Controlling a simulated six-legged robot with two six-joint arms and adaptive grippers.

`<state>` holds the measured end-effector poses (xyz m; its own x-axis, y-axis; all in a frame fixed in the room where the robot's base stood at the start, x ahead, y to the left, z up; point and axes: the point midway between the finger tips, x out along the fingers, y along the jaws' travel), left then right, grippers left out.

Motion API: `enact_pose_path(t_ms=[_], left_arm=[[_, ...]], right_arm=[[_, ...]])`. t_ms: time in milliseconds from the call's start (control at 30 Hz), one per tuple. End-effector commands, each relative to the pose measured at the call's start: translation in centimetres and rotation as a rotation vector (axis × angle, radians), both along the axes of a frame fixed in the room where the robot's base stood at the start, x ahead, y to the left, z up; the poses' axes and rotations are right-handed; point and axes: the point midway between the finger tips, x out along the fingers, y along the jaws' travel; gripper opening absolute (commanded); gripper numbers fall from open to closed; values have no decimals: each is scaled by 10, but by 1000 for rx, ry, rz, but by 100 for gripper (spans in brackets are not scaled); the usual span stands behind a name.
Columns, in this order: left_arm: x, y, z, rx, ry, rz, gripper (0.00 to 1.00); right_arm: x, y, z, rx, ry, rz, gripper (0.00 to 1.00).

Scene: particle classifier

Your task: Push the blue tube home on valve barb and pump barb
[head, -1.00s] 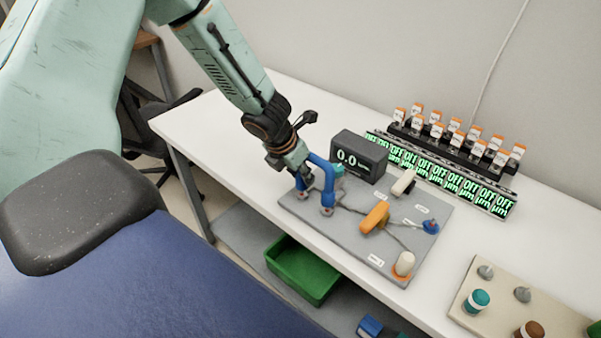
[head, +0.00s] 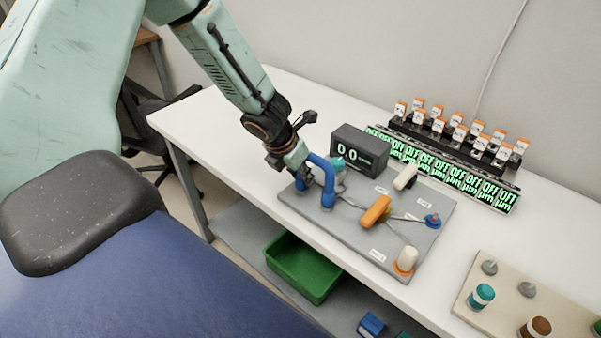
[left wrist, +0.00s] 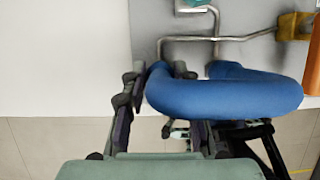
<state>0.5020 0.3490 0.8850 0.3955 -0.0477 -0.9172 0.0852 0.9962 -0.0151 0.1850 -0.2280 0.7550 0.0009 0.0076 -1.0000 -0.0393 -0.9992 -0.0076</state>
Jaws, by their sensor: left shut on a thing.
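The blue tube (head: 327,178) is a bent arch over the grey board, with both ends low at the board. My left gripper (head: 298,178) is shut on its left leg. In the left wrist view the gripper (left wrist: 155,88) has one finger on each side of that leg of the tube (left wrist: 228,98). The left end's barb is mostly hidden by the fingers. I cannot tell how deep either barb sits or which is valve or pump. My right gripper is not in view.
The grey board (head: 350,240) carries an orange-handled valve (head: 376,211), a white cylinder (head: 406,260) and a blue fitting (head: 432,221). A display box (head: 360,150) stands behind. A green bin (head: 303,268) sits on the lower shelf. The white table (head: 225,130) is clear at left.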

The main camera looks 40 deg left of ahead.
Motion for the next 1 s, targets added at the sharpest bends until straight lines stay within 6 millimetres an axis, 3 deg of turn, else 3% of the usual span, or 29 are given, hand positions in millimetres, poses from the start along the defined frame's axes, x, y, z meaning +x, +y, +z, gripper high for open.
enact_pose_path(t_ms=[133, 167, 467, 800, 1000], left_arm=[[-2, 0, -6, 1, 4, -1, 0], [-2, 0, -6, 1, 4, -1, 30], [-1, 0, -4, 0, 2, 0, 56], [-1, 0, -3, 0, 1, 1, 56], [-5, 1, 9, -1, -3, 5, 56]], right_arm=[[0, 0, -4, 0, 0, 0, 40], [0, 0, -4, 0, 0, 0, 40], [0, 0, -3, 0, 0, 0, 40], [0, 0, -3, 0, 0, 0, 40], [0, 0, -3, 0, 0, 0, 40]])
